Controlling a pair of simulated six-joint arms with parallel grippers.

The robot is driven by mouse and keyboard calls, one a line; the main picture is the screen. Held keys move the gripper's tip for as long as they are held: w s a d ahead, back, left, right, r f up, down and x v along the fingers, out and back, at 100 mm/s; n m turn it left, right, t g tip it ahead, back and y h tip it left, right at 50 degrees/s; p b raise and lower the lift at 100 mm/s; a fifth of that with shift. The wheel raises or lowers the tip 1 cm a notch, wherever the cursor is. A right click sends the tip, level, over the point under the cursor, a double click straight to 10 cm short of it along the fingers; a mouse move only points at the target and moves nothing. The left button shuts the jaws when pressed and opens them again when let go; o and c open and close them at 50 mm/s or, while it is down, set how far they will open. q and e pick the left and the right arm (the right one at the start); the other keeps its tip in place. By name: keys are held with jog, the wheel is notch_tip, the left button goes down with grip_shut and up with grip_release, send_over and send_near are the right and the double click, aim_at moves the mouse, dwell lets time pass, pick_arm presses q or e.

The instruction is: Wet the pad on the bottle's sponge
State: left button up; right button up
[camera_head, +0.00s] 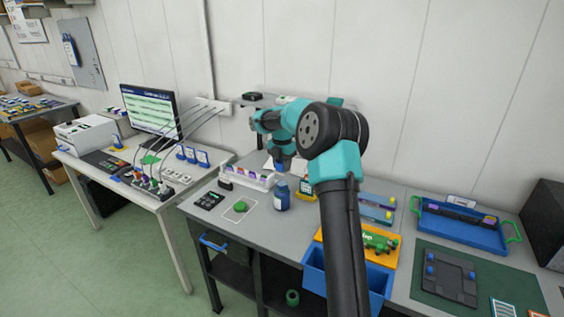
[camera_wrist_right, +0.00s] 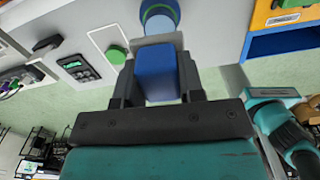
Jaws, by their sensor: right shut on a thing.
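My right gripper (camera_head: 283,157) is shut on a blue block-like piece, likely the pad's holder (camera_wrist_right: 156,74), with a light grey edge at its far end. In the wrist view the dark fingers (camera_wrist_right: 157,82) clamp its two sides. The blue bottle (camera_head: 282,197) stands upright on the bench below the gripper. The bottle also shows in the wrist view (camera_wrist_right: 159,10), with a green ring around its blue top, just beyond the holder. I cannot tell whether the pad touches the sponge; its wetting face is hidden. My left gripper is not in view.
A green round cap (camera_head: 240,206) lies in a white outline left of the bottle. A dark device (camera_head: 209,201) lies left of it. A white rack (camera_head: 246,176) stands behind. To the right are a yellow tray (camera_head: 376,257) and a blue bin (camera_head: 334,280).

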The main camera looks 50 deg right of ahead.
aim_at(282, 184)
jog(key=shift+f, duration=2.15)
jog(key=shift+f, duration=0.65)
dwell(0.9)
jog(key=shift+r, duration=3.6)
